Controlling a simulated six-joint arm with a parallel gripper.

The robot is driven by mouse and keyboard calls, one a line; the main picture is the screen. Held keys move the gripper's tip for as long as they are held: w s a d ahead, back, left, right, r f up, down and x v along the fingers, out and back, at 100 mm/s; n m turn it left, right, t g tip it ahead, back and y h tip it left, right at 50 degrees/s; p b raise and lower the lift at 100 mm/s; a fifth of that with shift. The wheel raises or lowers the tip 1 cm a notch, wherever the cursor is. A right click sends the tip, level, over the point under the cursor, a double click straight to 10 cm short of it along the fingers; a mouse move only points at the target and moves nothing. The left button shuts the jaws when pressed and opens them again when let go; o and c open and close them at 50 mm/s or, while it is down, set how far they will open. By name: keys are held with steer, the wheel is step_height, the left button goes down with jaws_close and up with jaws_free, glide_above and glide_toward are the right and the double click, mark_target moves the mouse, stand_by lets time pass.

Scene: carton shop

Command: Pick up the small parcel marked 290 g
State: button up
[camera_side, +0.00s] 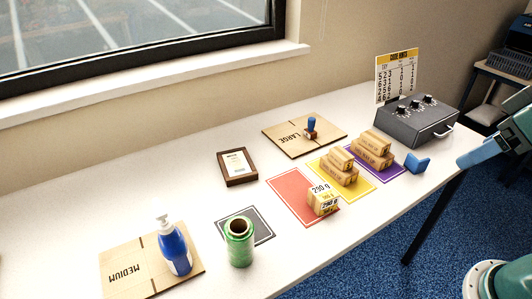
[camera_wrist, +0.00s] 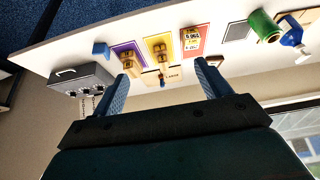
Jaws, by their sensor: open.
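The small parcel marked 290 g (camera_side: 322,203) is a tan box with white labels. It sits on the front part of the red mat (camera_side: 288,188), and it also shows in the wrist view (camera_wrist: 192,40). My gripper (camera_side: 463,162) is at the right edge of the side view, apart from the parcel and well to its right. In the wrist view, my two blue fingers stand wide apart with nothing between them (camera_wrist: 162,70).
Stacked parcels stand on the yellow mat (camera_side: 367,188) and purple mat (camera_side: 397,171). A blue block (camera_side: 416,164) and grey control box (camera_side: 418,122) lie right. A green roll (camera_side: 239,243), pump bottle (camera_side: 173,250) and framed card (camera_side: 237,167) stand left of the parcel.

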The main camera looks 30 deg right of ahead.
steer(key=m+g+y, duration=0.5)
steer(key=m, duration=1.4)
glide_above(326, 191)
steer(key=d, duration=0.5)
step_height(326, 191, down, 14)
steer(key=shift+s+x, duration=0.2)
steer(key=shift+x, duration=4)
steer(key=shift+a, duration=0.15)
steer(key=shift+x, duration=2.5)
steer(key=shift+s+f, duration=0.1)
steer(key=shift+s, duration=0.05)
